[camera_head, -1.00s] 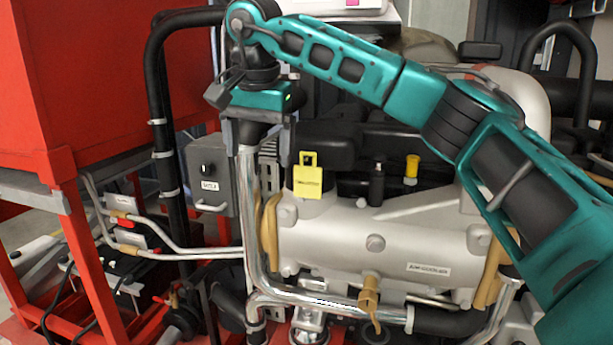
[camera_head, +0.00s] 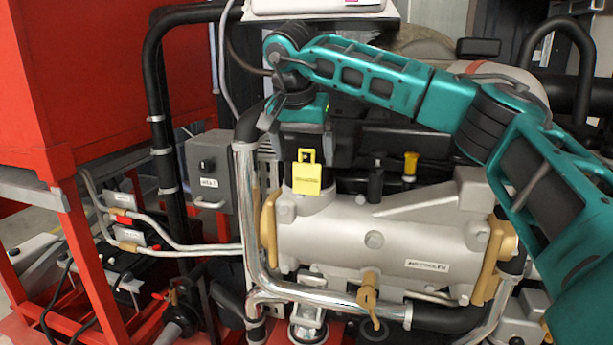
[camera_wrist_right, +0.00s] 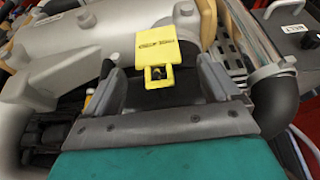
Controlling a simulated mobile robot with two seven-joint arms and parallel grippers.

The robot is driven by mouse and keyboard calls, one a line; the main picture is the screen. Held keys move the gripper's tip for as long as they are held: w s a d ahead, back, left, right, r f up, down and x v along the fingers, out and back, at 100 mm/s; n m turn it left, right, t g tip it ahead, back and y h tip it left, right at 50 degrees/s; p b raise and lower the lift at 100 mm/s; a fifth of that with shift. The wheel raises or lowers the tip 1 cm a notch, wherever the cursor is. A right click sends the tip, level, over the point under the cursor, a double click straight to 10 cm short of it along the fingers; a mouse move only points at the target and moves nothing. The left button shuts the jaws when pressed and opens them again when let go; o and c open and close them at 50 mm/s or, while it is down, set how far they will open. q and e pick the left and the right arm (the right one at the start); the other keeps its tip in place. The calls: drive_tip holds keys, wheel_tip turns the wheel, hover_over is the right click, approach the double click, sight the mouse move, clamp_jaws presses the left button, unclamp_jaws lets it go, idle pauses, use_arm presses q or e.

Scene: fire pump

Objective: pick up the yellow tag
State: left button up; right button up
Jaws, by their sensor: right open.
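The yellow tag (camera_head: 307,180) hangs upright at the upper left of the silver air cooler housing, and its top has a square hole. My right gripper (camera_head: 304,150) is just above and behind the tag in the head view, its fingers partly hidden. In the right wrist view the gripper (camera_wrist_right: 157,72) is open, one finger on each side of the yellow tag (camera_wrist_right: 157,47). Gaps show between the fingers and the tag's narrow holed end. My left gripper is not in view.
The silver air cooler housing (camera_head: 375,240) fills the middle. A chrome pipe (camera_head: 245,205) rises to the left of the tag, with a grey box (camera_head: 210,170) beyond it. A black post (camera_head: 376,182) and a yellow cap (camera_head: 410,163) stand to the right.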

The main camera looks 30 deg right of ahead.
sight(307, 172)
drive_tip(key=shift+x, duration=1.45)
drive_tip(key=shift+d, duration=0.1)
drive_tip(key=shift+c, duration=0.3)
drive_tip(key=c, duration=1.1)
